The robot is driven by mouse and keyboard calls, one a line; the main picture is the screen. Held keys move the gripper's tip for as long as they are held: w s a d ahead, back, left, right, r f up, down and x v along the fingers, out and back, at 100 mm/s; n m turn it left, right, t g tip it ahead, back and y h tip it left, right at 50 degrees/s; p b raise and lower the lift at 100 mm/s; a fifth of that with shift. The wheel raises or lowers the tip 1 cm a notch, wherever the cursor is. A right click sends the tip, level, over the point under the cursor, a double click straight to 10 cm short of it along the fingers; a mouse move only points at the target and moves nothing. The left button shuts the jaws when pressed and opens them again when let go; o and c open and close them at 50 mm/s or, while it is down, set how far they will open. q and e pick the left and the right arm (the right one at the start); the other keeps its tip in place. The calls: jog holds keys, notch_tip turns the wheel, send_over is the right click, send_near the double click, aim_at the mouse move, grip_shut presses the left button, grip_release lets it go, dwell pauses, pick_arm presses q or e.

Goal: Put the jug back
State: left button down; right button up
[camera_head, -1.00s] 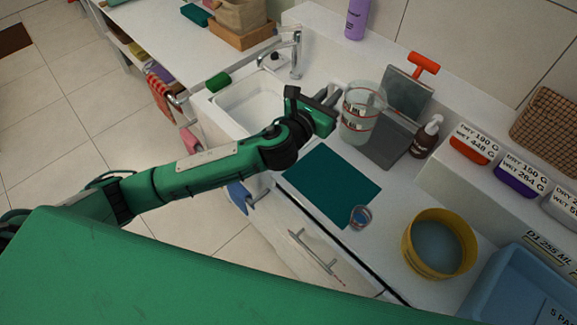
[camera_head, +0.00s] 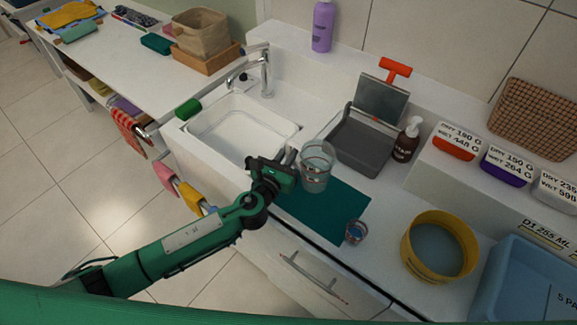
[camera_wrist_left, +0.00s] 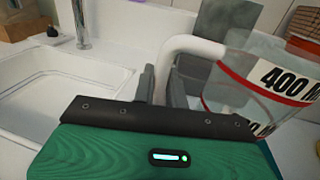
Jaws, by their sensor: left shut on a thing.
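The jug (camera_head: 318,168) is clear, with red lines and a white label. My left gripper (camera_head: 289,160) is shut on its handle from the left. In the left wrist view the jug (camera_wrist_left: 268,85) shows a "400 M" label, and its white handle (camera_wrist_left: 192,45) runs between the fingers of my gripper (camera_wrist_left: 162,84). The jug looks upright over the far left part of the teal mat (camera_head: 325,213); I cannot tell whether it touches the mat. My right gripper is not in view.
A small cup (camera_head: 356,232) stands on the mat's right part. A grey tray (camera_head: 362,142) and a brown pump bottle (camera_head: 406,140) are behind. The sink (camera_head: 240,128) is at the left. A yellow tub (camera_head: 440,246) and a blue bin (camera_head: 525,285) are at the right.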

pick_arm(q)
jog(key=shift+f+b, duration=0.5)
jog(key=shift+f, duration=1.95)
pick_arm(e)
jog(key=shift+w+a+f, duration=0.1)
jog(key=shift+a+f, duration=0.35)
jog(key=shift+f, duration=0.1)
pick_arm(q)
jog(key=shift+f, duration=0.1)
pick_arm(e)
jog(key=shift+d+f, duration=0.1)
pick_arm(q)
jog(key=shift+f, duration=0.15)
jog(key=c, duration=1.4)
grip_release()
jog(key=shift+c, duration=0.2)
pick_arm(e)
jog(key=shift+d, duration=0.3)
